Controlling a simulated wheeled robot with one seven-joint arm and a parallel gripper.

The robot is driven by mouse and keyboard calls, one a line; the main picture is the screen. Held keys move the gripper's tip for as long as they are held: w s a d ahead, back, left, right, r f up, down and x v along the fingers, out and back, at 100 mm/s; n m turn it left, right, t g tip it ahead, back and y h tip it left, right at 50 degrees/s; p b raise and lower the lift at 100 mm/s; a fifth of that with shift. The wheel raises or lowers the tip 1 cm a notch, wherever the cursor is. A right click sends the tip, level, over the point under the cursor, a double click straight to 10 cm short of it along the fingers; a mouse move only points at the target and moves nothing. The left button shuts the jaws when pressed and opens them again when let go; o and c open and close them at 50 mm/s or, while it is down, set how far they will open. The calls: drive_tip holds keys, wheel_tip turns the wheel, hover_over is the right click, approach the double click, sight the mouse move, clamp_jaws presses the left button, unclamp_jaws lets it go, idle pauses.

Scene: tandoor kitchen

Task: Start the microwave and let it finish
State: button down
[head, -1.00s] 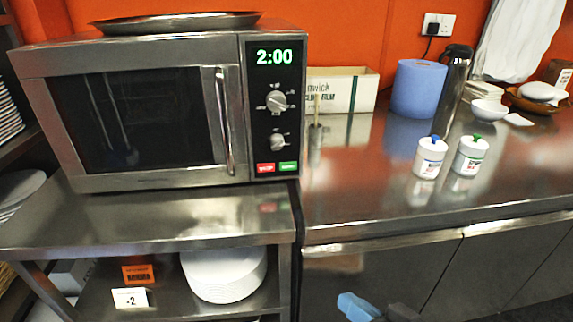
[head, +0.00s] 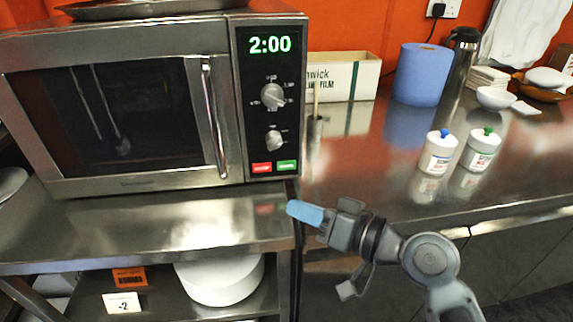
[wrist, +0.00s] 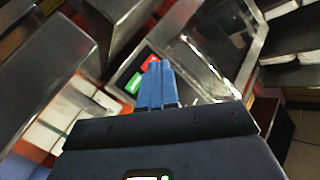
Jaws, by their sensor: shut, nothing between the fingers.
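The steel microwave (head: 130,184) stands on a steel shelf unit, its door shut. Its display (head: 270,45) reads 2:00 in green. Below it are two knobs, then a red button (head: 262,168) and a green button (head: 287,166) side by side at the bottom of the panel. My gripper (head: 292,208), with blue fingertips, is shut and empty. In the head view it is just below and in front of the two buttons, apart from them. In the wrist view, the red button (wrist: 150,62) and green button (wrist: 134,83) show just beyond and left of the blue fingertips (wrist: 157,66).
A metal tray (head: 150,9) lies on top of the microwave. To the right, the steel counter (head: 345,190) holds a cling film box (head: 345,76), a blue paper roll (head: 422,74), a flask and two white jars. White plates (head: 222,280) sit on the shelf below.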

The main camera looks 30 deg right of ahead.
sight(287, 166)
drive_tip(key=shift+w, duration=0.1)
drive_tip(key=w+d+b, duration=0.1)
drive_tip(key=w+d, duration=0.1)
drive_tip(key=w, duration=0.6)
drive_tip(key=shift+d, duration=0.4)
drive_tip(key=shift+w, duration=0.2)
idle(1.6)
drive_tip(key=shift+w+d, duration=0.1)
drive_tip(key=shift+w, duration=0.2)
